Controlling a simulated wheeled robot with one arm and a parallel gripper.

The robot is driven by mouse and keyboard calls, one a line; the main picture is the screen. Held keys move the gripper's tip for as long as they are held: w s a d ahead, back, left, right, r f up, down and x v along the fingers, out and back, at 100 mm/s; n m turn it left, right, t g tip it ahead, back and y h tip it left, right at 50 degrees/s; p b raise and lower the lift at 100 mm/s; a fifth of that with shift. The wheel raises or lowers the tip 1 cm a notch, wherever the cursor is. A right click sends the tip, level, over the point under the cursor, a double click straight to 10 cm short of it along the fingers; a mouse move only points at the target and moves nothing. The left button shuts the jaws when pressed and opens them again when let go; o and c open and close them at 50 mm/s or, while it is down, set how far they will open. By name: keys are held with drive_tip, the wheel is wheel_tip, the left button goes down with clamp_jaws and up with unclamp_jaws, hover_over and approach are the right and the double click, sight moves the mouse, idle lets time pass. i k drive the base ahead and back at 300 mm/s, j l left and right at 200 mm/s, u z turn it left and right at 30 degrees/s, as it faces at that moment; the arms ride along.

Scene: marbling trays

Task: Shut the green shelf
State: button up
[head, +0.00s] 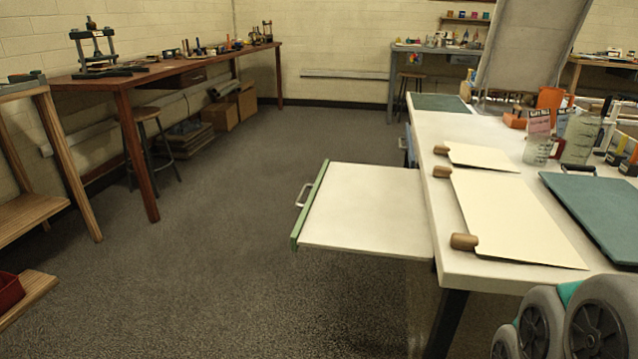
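The green shelf (365,207) is a flat white pull-out board with a green front edge (309,212). It sticks out to the left from under the white table (467,262). A pale handle (302,196) is on the outer side of the green edge. The shelf is level, its top is bare, and its right end is hidden beneath the tabletop. My gripper is not in view, so its state and place do not show.
Cream boards with wooden knobs (507,210), a dark green mat (603,212) and bottles lie on the table. A long wooden bench (190,62) and a stool (150,125) stand along the left wall. The grey floor left of the shelf is clear.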

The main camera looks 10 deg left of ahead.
sight(357, 209)
drive_tip(key=i+j, duration=0.1)
drive_tip(key=j, duration=0.3)
drive_tip(key=i+j, duration=0.1)
drive_tip(key=j, duration=0.3)
drive_tip(key=i+j, duration=0.1)
drive_tip(key=j, duration=0.25)
drive_tip(key=i+j, duration=0.1)
drive_tip(key=j, duration=0.3)
drive_tip(key=i+j, duration=0.1)
drive_tip(key=j, duration=0.3)
drive_tip(key=i+j, duration=0.1)
drive_tip(key=i+j+u, duration=0.05)
drive_tip(key=i, duration=0.05)
